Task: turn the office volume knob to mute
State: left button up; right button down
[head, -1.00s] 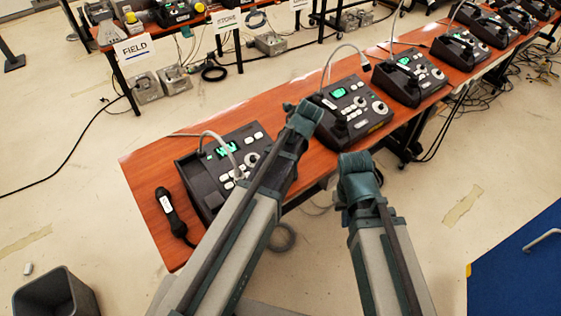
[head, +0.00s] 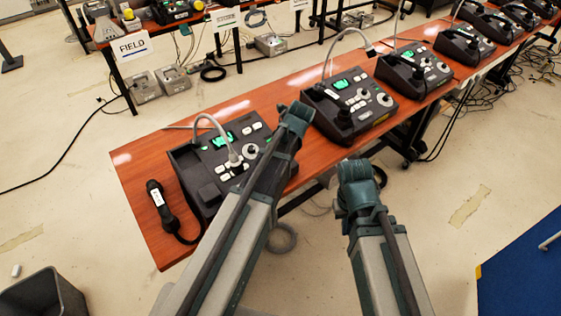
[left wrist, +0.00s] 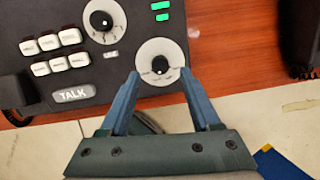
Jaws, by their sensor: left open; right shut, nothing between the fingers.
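In the left wrist view, a black console (left wrist: 115,78) shows a white round dial with a dark pointer (left wrist: 160,62) near its front right corner. A second dial with a black knob (left wrist: 102,20) sits up and left of it. I cannot read which is the office volume knob. My left gripper (left wrist: 160,74) is open, its fingertips on either side of the lower white dial; contact cannot be told. In the head view this appears to be the nearest left console (head: 205,180), partly hidden by my left arm. My right gripper (head: 352,168) is shut and empty, off the table's front edge.
A second console (head: 348,105) stands right of my left gripper on the brown table (head: 140,215), with more beyond. A gooseneck microphone (head: 210,122) rises from the left console. A handset (head: 158,200) lies left of it. A grey bin (head: 45,295) stands on the floor.

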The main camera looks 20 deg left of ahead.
pick_arm(q)
jog(key=b+x, duration=0.3)
jog(key=x, duration=0.1)
jog(key=shift+f, duration=0.1)
grip_shut()
